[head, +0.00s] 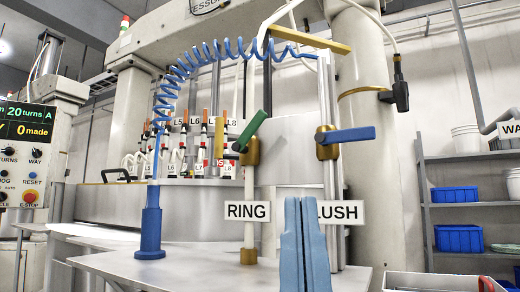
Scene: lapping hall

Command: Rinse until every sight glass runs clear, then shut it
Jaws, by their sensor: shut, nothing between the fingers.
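My gripper (303,205) points up at the bottom centre, its two pale blue fingers together and empty, in front of the FLUSH sign (341,212) and hiding its first letter. A blue lever (346,135) lies nearly level on a brass valve on the right post. A green lever (253,130) slants up to the right on a brass valve (250,153) above the RING sign (247,211). Behind stands a row of clear upright tubes with orange-red tops (205,118) and tags such as L6, L7 and L8. I cannot tell whether they are sight glasses or how clear they run.
A blue nozzle (151,222) stands upright on the grey table (200,272), with a blue coiled hose (210,58) above. A control panel (22,155) with a red stop button is at left. Shelves with blue bins (458,238) are at right. A metal tray (425,282) sits low right.

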